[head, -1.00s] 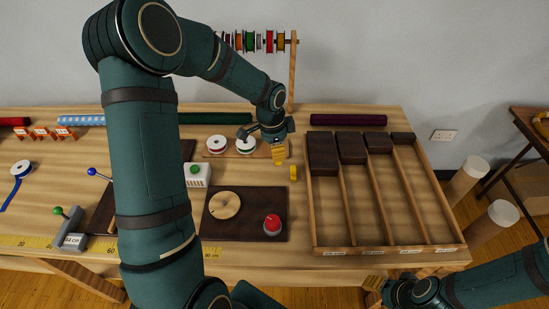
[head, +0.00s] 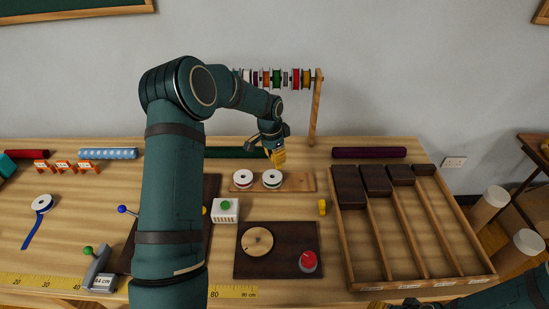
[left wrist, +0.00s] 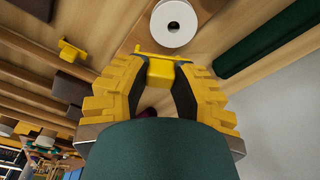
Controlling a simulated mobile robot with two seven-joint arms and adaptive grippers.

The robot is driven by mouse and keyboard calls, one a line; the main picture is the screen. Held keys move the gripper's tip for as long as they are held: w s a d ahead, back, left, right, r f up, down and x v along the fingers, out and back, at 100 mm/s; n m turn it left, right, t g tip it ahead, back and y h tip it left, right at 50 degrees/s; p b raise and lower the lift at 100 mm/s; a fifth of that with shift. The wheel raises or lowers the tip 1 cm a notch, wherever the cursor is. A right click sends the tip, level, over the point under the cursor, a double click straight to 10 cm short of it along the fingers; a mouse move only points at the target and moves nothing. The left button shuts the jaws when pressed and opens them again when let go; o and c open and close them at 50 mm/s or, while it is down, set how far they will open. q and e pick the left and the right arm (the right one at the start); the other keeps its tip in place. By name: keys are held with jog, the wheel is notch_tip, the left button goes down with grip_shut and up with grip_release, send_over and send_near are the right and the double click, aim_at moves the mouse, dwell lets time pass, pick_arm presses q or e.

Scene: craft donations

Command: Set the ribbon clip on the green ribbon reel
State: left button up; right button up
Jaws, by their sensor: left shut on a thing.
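The green ribbon reel (head: 272,179), white-faced with a green edge, lies flat on a wooden board beside a red-edged reel (head: 243,178). My left gripper (head: 278,158) is above and just behind the green reel, apart from it. In the left wrist view its yellow fingers are shut on a small yellow ribbon clip (left wrist: 161,72). A white reel face (left wrist: 174,23) shows just beyond the clip there; its ribbon colour is not visible. Another yellow clip (head: 323,207) stands on the table at right. My right gripper (head: 376,305) barely shows at the bottom edge.
A rack of coloured reels (head: 275,78) stands behind the left gripper. A green roll (head: 235,153) lies behind the board. A divided wooden tray (head: 412,278) is at right. A dark mat (head: 282,268) with a red button (head: 308,260) is in front.

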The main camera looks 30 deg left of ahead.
aim_at(276, 179)
pick_arm(q)
jog(key=shift+f+b, duration=0.35)
jog(key=shift+f, duration=0.2)
jog(key=shift+f+b, duration=2.2)
jog(key=shift+f, duration=1.55)
pick_arm(e)
jog(key=shift+g, duration=0.3)
jog(key=f, duration=0.1)
jog(key=s+f, duration=0.1)
jog(key=f, duration=0.3)
jog(key=shift+s+a+f, duration=0.1)
jog(key=shift+s, duration=0.25)
pick_arm(q)
jog(key=o, duration=0.8)
notch_tip(276, 179, up, 12)
jog(key=s, duration=0.1)
jog(key=shift+s+a, duration=0.15)
jog(key=shift+a, duration=0.15)
